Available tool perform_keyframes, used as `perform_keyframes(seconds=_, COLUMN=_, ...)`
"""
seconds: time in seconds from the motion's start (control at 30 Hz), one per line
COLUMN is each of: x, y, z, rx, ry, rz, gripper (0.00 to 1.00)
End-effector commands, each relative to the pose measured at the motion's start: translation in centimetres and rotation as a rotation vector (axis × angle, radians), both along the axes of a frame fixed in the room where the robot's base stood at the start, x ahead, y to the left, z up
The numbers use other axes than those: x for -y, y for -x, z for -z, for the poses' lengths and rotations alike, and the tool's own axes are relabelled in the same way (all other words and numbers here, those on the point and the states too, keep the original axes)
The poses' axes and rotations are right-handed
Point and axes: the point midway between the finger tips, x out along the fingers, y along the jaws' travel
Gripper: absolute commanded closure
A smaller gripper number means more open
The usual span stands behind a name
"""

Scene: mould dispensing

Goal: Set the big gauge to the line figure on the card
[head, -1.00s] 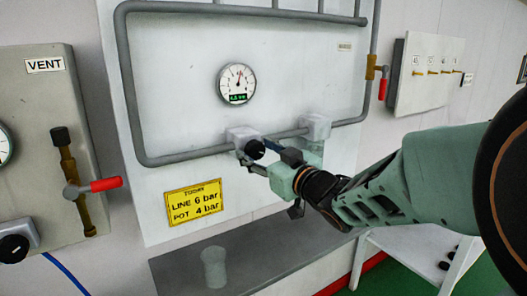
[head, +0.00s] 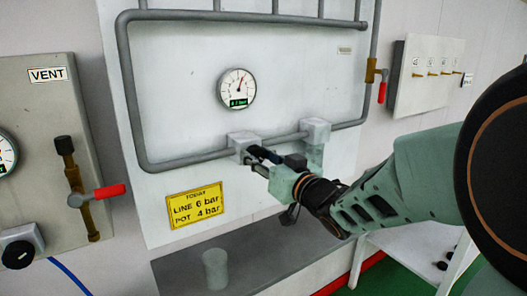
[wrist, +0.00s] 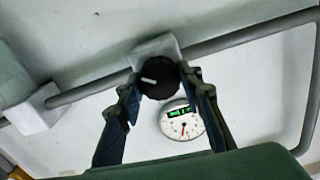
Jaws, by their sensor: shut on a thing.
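The big gauge (head: 237,88) is a round white dial on the pale panel. Its red needle points up and slightly right; its green digits are too small to read surely. In the wrist view the gauge (wrist: 181,121) appears upside down. The yellow card (head: 195,204) reads TODAY, LINE 6 bar, POT 4 bar. A black knob (wrist: 158,78) with a white mark sits on a pale block on the pipe below the gauge. My gripper (head: 255,155) is shut on this knob, a finger on each side (wrist: 160,92). In the head view my fingers mostly hide the knob.
A grey VENT panel (head: 42,120) with a red-handled valve (head: 97,196) stands left. A red-handled valve (head: 381,88) is on the right pipe. A translucent cup (head: 215,268) stands on the grey shelf below. Brass hooks line a board (head: 432,60) at right.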

Motion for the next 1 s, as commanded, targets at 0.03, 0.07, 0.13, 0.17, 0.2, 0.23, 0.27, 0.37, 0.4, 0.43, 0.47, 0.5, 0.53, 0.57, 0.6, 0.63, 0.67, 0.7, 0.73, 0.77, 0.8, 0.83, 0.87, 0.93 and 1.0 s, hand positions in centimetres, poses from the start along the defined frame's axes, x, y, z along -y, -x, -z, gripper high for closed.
perform_keyframes(seconds=0.03, x=0.01, y=-0.03, z=-0.33, rx=-0.022, ry=-0.03, rz=0.001, gripper=0.9)
perform_keyframes(seconds=0.07, x=0.02, y=-0.04, z=-0.33, rx=-0.034, ry=-0.051, rz=0.0, gripper=0.9)
perform_keyframes(seconds=0.13, x=0.02, y=-0.04, z=-0.3, rx=-0.064, ry=-0.094, rz=0.0, gripper=0.9)
perform_keyframes(seconds=0.17, x=0.02, y=-0.04, z=-0.28, rx=-0.077, ry=-0.112, rz=0.0, gripper=0.9)
perform_keyframes(seconds=0.2, x=0.02, y=-0.04, z=-0.26, rx=-0.092, ry=-0.135, rz=0.0, gripper=0.9)
perform_keyframes(seconds=0.23, x=0.03, y=-0.03, z=-0.25, rx=-0.104, ry=-0.152, rz=0.0, gripper=0.9)
perform_keyframes(seconds=0.27, x=0.03, y=-0.03, z=-0.25, rx=-0.114, ry=-0.167, rz=0.0, gripper=0.9)
perform_keyframes(seconds=0.37, x=0.05, y=-0.05, z=-0.22, rx=-0.146, ry=-0.216, rz=0.0, gripper=0.9)
perform_keyframes(seconds=0.4, x=0.06, y=-0.05, z=-0.19, rx=-0.156, ry=-0.233, rz=0.0, gripper=0.9)
perform_keyframes(seconds=0.43, x=0.06, y=-0.06, z=-0.17, rx=-0.164, ry=-0.244, rz=0.0, gripper=0.9)
perform_keyframes(seconds=0.47, x=0.07, y=-0.06, z=-0.16, rx=-0.17, ry=-0.254, rz=0.0, gripper=0.9)
perform_keyframes(seconds=0.5, x=0.07, y=-0.07, z=-0.15, rx=-0.179, ry=-0.267, rz=0.0, gripper=0.9)
perform_keyframes(seconds=0.53, x=0.08, y=-0.08, z=-0.14, rx=-0.184, ry=-0.275, rz=0.001, gripper=0.9)
perform_keyframes(seconds=0.57, x=0.08, y=-0.08, z=-0.13, rx=-0.189, ry=-0.281, rz=0.001, gripper=0.9)
perform_keyframes(seconds=0.6, x=0.08, y=-0.08, z=-0.12, rx=-0.194, ry=-0.29, rz=0.0, gripper=0.9)
perform_keyframes(seconds=0.63, x=0.08, y=-0.08, z=-0.11, rx=-0.198, ry=-0.295, rz=0.0, gripper=0.9)
perform_keyframes(seconds=0.67, x=0.09, y=-0.08, z=-0.11, rx=-0.201, ry=-0.3, rz=0.0, gripper=0.9)
perform_keyframes(seconds=0.7, x=0.08, y=-0.08, z=-0.1, rx=-0.204, ry=-0.304, rz=0.0, gripper=0.9)
perform_keyframes(seconds=0.73, x=0.08, y=-0.08, z=-0.09, rx=-0.205, ry=-0.308, rz=0.0, gripper=0.9)
perform_keyframes(seconds=0.77, x=0.08, y=-0.08, z=-0.09, rx=-0.206, ry=-0.309, rz=0.0, gripper=0.9)
perform_keyframes(seconds=0.8, x=0.08, y=-0.08, z=-0.08, rx=-0.208, ry=-0.311, rz=0.0, gripper=0.9)
perform_keyframes(seconds=0.83, x=0.08, y=-0.08, z=-0.07, rx=-0.208, ry=-0.312, rz=0.0, gripper=0.9)
perform_keyframes(seconds=0.87, x=0.08, y=-0.08, z=-0.07, rx=-0.209, ry=-0.313, rz=0.0, gripper=0.9)
perform_keyframes(seconds=0.93, x=0.08, y=-0.08, z=-0.07, rx=-0.209, ry=-0.313, rz=0.0, gripper=0.9)
perform_keyframes(seconds=1.0, x=0.08, y=-0.08, z=-0.07, rx=-0.209, ry=-0.313, rz=0.0, gripper=0.9)
